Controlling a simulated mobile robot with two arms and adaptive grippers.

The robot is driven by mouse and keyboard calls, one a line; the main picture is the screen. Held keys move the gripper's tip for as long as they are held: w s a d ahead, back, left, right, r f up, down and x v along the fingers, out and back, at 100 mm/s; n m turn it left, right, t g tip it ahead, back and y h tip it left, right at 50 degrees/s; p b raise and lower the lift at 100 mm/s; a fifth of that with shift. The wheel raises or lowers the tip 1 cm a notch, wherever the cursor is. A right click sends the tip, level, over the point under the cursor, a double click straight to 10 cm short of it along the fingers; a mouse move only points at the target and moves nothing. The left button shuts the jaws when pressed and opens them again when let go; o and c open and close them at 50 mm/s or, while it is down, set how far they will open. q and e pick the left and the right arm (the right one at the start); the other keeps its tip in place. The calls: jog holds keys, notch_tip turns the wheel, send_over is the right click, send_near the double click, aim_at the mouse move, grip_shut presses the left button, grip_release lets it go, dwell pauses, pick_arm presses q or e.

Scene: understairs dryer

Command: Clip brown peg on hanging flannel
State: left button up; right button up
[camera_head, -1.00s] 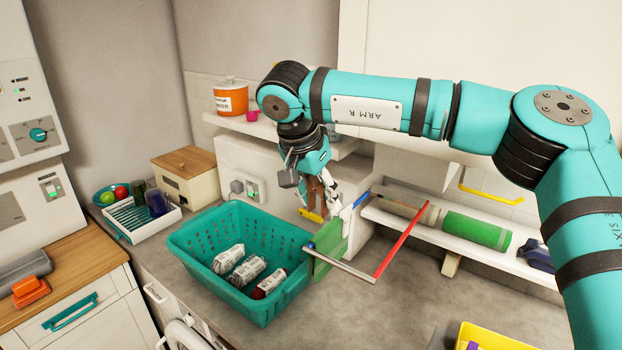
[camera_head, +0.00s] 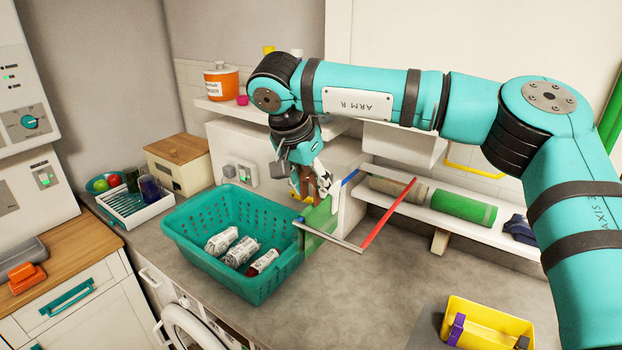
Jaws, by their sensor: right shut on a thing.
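The green flannel (camera_head: 319,227) hangs over the left part of a small rack with blue, red and grey bars (camera_head: 387,215), beside the teal basket. My right gripper (camera_head: 310,190) points down just above and behind the flannel's top edge. It is shut on a small brown piece, which looks like the brown peg (camera_head: 322,181). The fingertips and peg overlap the flannel's top edge in view. I cannot tell whether the peg touches the cloth. My left gripper is out of view.
The teal basket (camera_head: 181,229) holds several wrapped items. A yellow tub (camera_head: 490,318) with a purple peg (camera_head: 456,329) stands at front right. A wall shelf (camera_head: 400,207) with a green roll (camera_head: 463,206) runs behind the rack.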

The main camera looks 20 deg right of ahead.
aim_at(311, 207)
jog(key=shift+w+f, duration=0.1)
jog(key=shift+f, duration=0.5)
jog(key=shift+f+b, duration=0.25)
jog(key=shift+b, duration=0.1)
jog(key=shift+f, duration=0.35)
jog(key=shift+f+b, duration=0.75)
jog(key=shift+f, duration=0.15)
jog(key=shift+f+b, duration=0.4)
jog(key=shift+f, duration=0.15)
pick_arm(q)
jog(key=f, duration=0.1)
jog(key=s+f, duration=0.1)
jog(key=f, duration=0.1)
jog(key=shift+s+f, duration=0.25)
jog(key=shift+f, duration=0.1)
pick_arm(e)
jog(key=shift+f, duration=0.35)
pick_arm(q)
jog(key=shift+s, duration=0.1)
pick_arm(e)
jog(key=o, duration=0.8)
